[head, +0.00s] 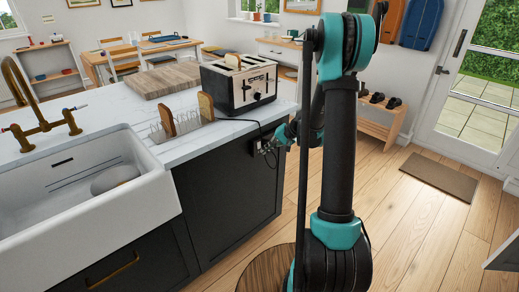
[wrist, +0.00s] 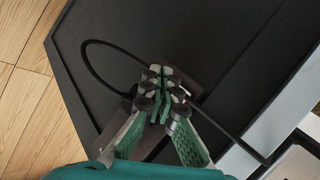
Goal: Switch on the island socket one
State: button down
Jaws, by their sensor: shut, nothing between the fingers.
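The island socket (wrist: 202,74) is a dark plate on the dark end panel of the island, mostly hidden behind my fingers in the wrist view. In the head view my gripper (head: 268,147) is at that panel, just below the worktop edge. In the wrist view my gripper (wrist: 164,86) is shut with empty fingertips, close in front of the plate. Whether the tips touch it, and the switch's position, I cannot tell. A black cable (wrist: 91,62) loops at the socket, and a cord (wrist: 232,137) runs off to the lower right.
A toaster (head: 239,84) stands on the white worktop (head: 113,103), its cord hanging over the edge. A dish rack (head: 182,121), a wooden board (head: 164,79) and a sink (head: 85,196) are to its left. Wooden floor (head: 420,235) is clear on the right.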

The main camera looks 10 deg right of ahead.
jog(key=shift+w, duration=0.1)
dwell(0.3)
jog(key=shift+w+a, duration=0.25)
jog(key=shift+w+a+f, duration=0.1)
jog(key=shift+w+a, duration=0.05)
jog(key=shift+w, duration=0.1)
dwell(0.7)
jog(key=shift+s, duration=0.1)
jog(key=shift+s+d, duration=0.4)
jog(key=shift+s, duration=0.1)
dwell(0.4)
jog(key=s+d, duration=0.1)
jog(key=s, duration=0.1)
jog(key=s+d, duration=0.2)
jog(key=shift+r, duration=0.4)
